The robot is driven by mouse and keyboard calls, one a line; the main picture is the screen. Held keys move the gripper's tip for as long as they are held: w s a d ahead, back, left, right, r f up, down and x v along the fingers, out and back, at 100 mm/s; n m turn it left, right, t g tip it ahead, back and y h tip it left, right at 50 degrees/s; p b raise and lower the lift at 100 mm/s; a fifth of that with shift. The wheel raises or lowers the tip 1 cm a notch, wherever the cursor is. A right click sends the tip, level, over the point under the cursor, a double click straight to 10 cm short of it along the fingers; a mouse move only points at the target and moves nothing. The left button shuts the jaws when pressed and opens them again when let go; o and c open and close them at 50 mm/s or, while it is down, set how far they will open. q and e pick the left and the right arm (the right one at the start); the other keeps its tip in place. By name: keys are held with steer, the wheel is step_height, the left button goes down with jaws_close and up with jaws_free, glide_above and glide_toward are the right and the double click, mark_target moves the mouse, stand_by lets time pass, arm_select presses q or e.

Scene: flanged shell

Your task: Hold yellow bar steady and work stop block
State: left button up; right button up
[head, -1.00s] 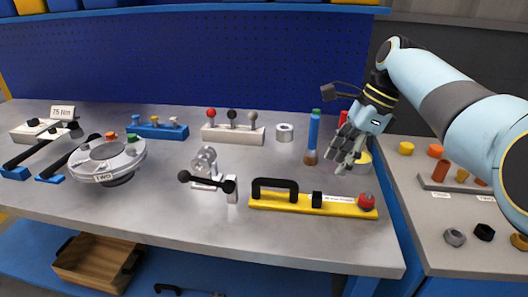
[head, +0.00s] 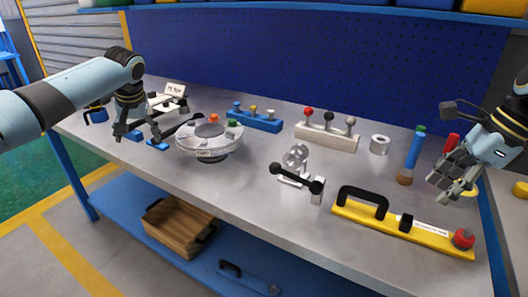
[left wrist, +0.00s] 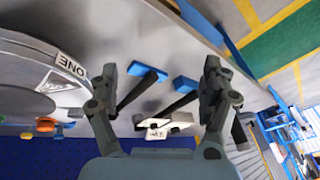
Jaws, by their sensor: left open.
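The yellow bar (head: 383,226) lies flat near the front right edge of the bench, with a black arched handle (head: 363,199) at its left part. A small black block (head: 405,222), seemingly the stop block, sits on the bar near its middle. A red knob (head: 463,238) is at the bar's right end. My right gripper (head: 450,188) is above the bench behind the bar's right part, apart from it; its finger opening is unclear. My left gripper (head: 136,138) is open at the far left, far from the bar. The left wrist view shows its spread, empty fingers (left wrist: 160,85).
A round flanged shell (head: 208,142), a small crank fixture (head: 297,172), a blue rack (head: 257,120), a pale block with coloured knobs (head: 327,137) and a blue cylinder (head: 413,152) stand on the bench. Black-handled tools (left wrist: 140,88) lie near my left gripper. Bare bench lies before the shell.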

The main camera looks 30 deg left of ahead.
arm_select(q)
steer(key=w+d+r+n+t+h, duration=0.15)
steer(key=w+d+r, duration=0.25)
steer(key=r, duration=0.4)
steer(key=w+d+r+n+t, duration=0.1)
steer(key=w+d+r+t, duration=0.2)
steer(key=r, duration=0.4)
steer(key=w+d+r+n+t+h, duration=0.1)
steer(key=w+d+r+n, duration=0.1)
steer(key=w+d+r, duration=0.45)
steer(key=n+g+h, duration=0.2)
steer(key=n+g, duration=0.5)
glide_above(347, 192)
steer(key=w, duration=0.1)
steer(key=shift+m+y, duration=0.25)
steer(key=f, duration=1.9)
steer(key=shift+w+a+f, duration=0.1)
steer(key=shift+w+a, duration=0.05)
steer(key=shift+a, duration=0.15)
steer(key=shift+d+f, duration=0.2)
step_height(347, 192, down, 10)
steer(key=shift+f, duration=0.2)
